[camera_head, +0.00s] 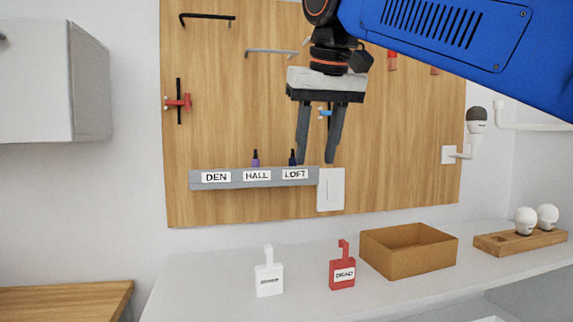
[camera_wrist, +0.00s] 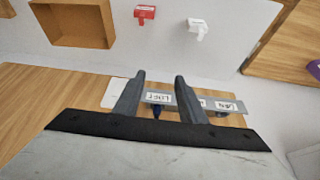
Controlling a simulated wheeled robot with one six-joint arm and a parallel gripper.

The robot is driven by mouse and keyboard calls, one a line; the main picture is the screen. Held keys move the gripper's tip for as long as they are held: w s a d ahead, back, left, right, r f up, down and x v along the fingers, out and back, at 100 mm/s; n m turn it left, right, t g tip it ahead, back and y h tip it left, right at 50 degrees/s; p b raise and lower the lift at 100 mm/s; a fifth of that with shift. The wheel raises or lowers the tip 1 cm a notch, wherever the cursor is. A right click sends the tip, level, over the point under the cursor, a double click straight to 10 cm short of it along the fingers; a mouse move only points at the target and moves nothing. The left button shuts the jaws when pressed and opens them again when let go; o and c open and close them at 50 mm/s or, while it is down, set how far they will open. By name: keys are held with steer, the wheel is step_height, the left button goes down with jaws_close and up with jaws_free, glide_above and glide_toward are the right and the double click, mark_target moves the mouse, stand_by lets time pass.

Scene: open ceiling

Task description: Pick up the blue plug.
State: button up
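The dark blue plug (camera_head: 293,158) stands upright on the grey rail above the LOFT label, on the wooden pegboard. In the wrist view the blue plug (camera_wrist: 157,112) shows between my two fingers, beyond them near the rail. My gripper (camera_head: 316,162) is open and empty, pointing down in front of the board, with its left finger close beside the plug in the picture. In the wrist view my gripper (camera_wrist: 160,77) also shows with its fingers apart. The plug's lower part is hidden by the rail.
The grey rail (camera_head: 236,184) also holds a purple plug (camera_head: 255,159) at HALL. A white switch plate (camera_head: 331,189) is right of the rail. Below, the counter carries a white tagged block (camera_head: 268,279), a red one (camera_head: 342,273) and an open brown box (camera_head: 372,254).

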mark_target(293, 152)
steer(key=shift+w+a+r, duration=0.15)
steer(key=shift+w+a, duration=0.6)
steer(key=shift+w, duration=1.3)
steer(key=shift+w+a+r, duration=0.1)
steer(key=shift+w+a, duration=0.6)
steer(key=shift+w, duration=1.35)
steer(key=shift+w+a+r, duration=0.15)
steer(key=shift+w+a, duration=0.6)
steer(key=shift+w, duration=1.3)
steer(key=shift+x, duration=1.5)
jaws_close()
